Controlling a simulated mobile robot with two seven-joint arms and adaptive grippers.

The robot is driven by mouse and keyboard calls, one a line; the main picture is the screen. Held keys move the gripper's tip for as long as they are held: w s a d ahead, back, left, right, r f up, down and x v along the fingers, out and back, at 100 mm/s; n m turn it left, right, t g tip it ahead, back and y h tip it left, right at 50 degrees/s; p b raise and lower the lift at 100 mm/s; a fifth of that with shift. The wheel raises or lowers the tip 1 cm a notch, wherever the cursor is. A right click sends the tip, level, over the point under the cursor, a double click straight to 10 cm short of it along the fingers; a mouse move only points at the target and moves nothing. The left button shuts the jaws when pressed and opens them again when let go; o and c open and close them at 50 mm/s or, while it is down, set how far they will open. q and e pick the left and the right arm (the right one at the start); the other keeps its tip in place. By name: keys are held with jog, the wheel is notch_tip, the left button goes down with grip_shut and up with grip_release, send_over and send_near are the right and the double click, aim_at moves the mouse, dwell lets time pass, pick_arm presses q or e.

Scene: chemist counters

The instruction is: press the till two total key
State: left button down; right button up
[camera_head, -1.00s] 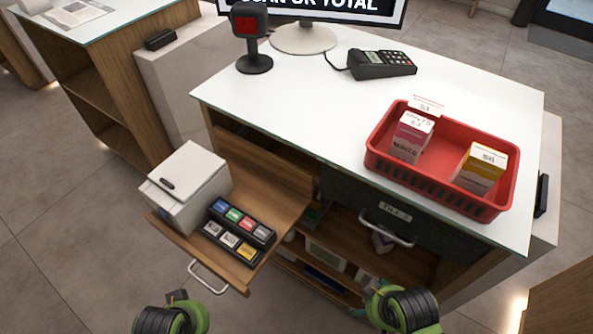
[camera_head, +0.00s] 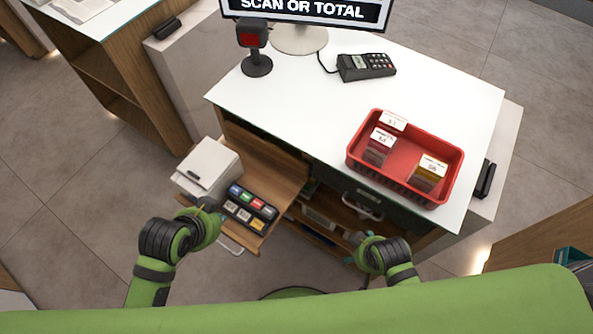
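The till keypad (camera_head: 249,208) is a black block on a pulled-out wooden shelf (camera_head: 285,182). Its back row has blue, green, red and grey keys; its front row has pale keys and a yellow one. The key labels are too small to read, so I cannot tell which is total. My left gripper (camera_head: 208,204) is at the keypad's left end, by the white printer's front corner; its fingers are small and dark, and whether they are open is unclear. My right gripper (camera_head: 355,240) is below the drawer handle, apart from the keypad; its fingers are unclear too.
A white printer (camera_head: 209,168) stands left of the keypad. The white counter (camera_head: 300,105) holds a red basket (camera_head: 405,190) with boxes, a card terminal (camera_head: 366,67), a scanner (camera_head: 256,62) and a screen (camera_head: 305,10) reading "SCAN OR TOTAL". A drawer handle (camera_head: 362,206) juts out below.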

pick_arm(q)
jog(key=w+d+f+m, duration=0.1)
jog(key=w+m, duration=0.3)
jog(key=m+t+h, duration=0.2)
jog(key=m+t, duration=0.1)
jog(key=m, duration=1.3)
send_over(233, 191)
jog(key=f, duration=0.2)
jog(key=shift+r, duration=0.1)
pick_arm(e)
jog(key=s+d+f+g, duration=0.1)
jog(key=s+d+f, duration=0.2)
jog(key=s+f, duration=1.5)
notch_tip(233, 191, down, 3)
jog(key=shift+f+g, duration=0.1)
jog(key=shift+g, duration=0.3)
pick_arm(q)
jog(key=shift+n, duration=0.3)
pick_arm(e)
jog(key=shift+s, duration=0.1)
pick_arm(q)
notch_tip(233, 191, down, 8)
jog(key=b, duration=0.6)
jog(key=shift+r+b, duration=0.2)
jog(key=shift+b, duration=0.15)
jog(key=shift+f+b, duration=0.5)
jog(key=shift+f, duration=0.15)
pick_arm(e)
notch_tip(233, 191, down, 8)
jog(key=shift+r, duration=0.25)
